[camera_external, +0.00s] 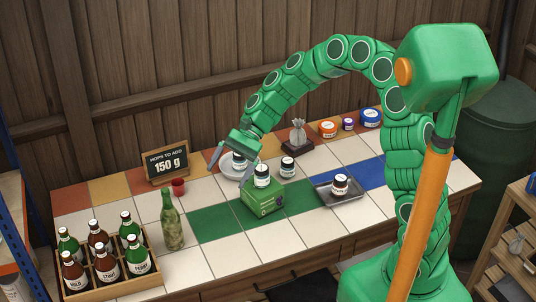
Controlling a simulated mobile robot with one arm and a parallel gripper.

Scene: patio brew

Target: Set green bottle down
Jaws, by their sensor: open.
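A green bottle (172,224) with a mottled body stands upright on the white tiles of the table, left of centre, just right of the bottle crate. Nothing touches it. My gripper (231,172) is open, to the right of and behind the bottle, well apart from it. Its fingers point down around the white plate (226,172) and its small jar (239,162); I cannot tell whether they touch either. More bottles with green glass (69,244) stand in the crate.
A wooden crate (118,287) of several bottles stands at front left. A green box (264,201) with a jar and a grey tray (325,195) lie to the right. Front centre tiles are clear.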

